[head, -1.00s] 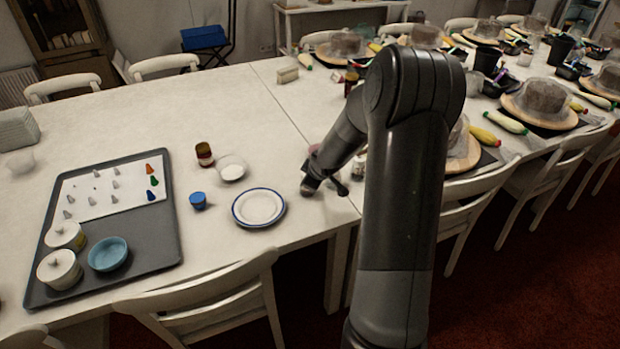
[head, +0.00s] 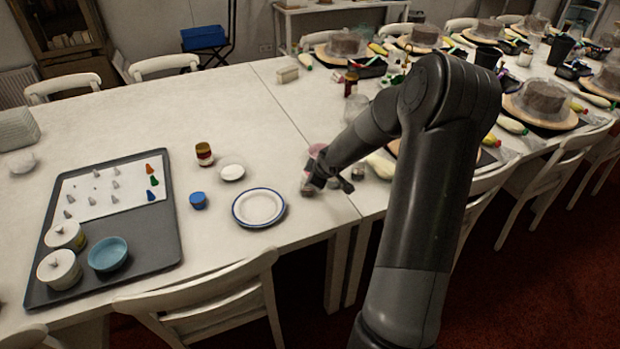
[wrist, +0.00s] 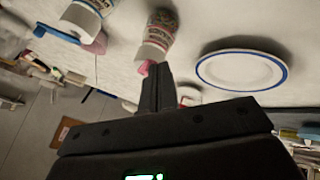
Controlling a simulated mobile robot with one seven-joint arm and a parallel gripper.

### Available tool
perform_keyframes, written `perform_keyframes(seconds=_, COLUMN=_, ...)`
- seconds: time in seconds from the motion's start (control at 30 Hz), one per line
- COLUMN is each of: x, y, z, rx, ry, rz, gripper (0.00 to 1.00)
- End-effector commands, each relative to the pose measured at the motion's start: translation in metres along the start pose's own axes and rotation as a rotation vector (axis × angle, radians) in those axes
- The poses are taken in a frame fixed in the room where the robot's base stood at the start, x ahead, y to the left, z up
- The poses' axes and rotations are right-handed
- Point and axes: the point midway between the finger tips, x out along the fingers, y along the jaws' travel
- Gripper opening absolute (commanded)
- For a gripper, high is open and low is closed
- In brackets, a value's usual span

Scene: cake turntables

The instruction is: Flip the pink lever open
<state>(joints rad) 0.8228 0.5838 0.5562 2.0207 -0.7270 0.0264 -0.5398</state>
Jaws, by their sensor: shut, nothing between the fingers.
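In the wrist view a small pink tab (wrist: 143,68) shows at the base of a patterned jar (wrist: 160,28), close to my fingertips. A second pink piece (wrist: 97,43) shows at another patterned jar (wrist: 84,14) to the left. I cannot tell for certain which of these is the lever, or its position. My gripper (wrist: 155,68) is shut and empty, its tips right by the nearer tab; contact is unclear. In the head view my gripper (head: 308,188) is low over the table, right of the plate, with a pinkish item (head: 317,150) partly hidden behind my wrist.
A blue-rimmed white plate (head: 258,207) lies left of my gripper, with a blue jar (head: 198,200) and a dark red-and-yellow jar (head: 204,154) beyond. A grey tray (head: 150,235) is farther left. Cake turntables (head: 541,104) crowd the right.

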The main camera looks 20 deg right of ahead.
Motion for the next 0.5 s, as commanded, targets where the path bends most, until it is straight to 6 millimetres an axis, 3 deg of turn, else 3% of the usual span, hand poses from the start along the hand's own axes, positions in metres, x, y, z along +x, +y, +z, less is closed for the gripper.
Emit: perform_keyframes(seconds=0.5, x=0.0002, y=0.0092, z=0.0107, rx=-0.121, ry=0.069, rz=-0.068, gripper=0.0)
